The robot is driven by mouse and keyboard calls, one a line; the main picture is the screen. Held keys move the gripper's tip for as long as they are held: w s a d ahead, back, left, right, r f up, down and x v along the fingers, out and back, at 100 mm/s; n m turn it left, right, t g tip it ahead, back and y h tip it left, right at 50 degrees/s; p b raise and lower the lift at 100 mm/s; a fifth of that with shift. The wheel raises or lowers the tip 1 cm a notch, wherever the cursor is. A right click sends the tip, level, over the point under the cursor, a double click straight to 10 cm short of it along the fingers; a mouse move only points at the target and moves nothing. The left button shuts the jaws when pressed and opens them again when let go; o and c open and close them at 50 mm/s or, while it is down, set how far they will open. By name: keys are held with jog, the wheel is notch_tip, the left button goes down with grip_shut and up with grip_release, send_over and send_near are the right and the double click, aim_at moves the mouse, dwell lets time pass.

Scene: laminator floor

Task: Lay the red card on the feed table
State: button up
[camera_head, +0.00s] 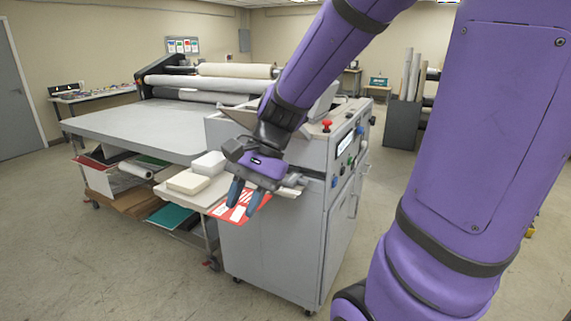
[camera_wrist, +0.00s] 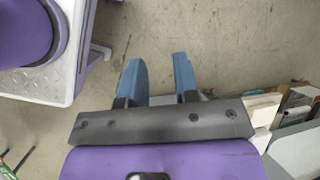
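The red card (camera_head: 242,210), with white patches, shows behind and between my fingers in the head view, at the near side of the machine. My gripper (camera_head: 244,202) hides part of it, and what supports it is hard to tell. The card cannot be made out in the wrist view. The feed table (camera_head: 135,126) is the wide, flat grey top left of my gripper, with its visible surface bare.
The grey machine cabinet (camera_head: 268,240), with a red button (camera_head: 326,125) on top, stands right beside my gripper. White stacked blocks (camera_head: 197,175) sit left of my gripper. Boards and sheets fill the rack under the table. Rollers (camera_head: 205,85) span the table's back. Floor at front left is clear.

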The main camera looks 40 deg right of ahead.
jog(key=s+d+r+n+t+h, duration=0.3)
jog(key=s+r+n+t+h, duration=0.2)
jog(key=s+r+n, duration=0.3)
jog(key=r+n+h, duration=0.1)
jog(key=n, duration=0.2)
jog(key=shift+f, duration=0.1)
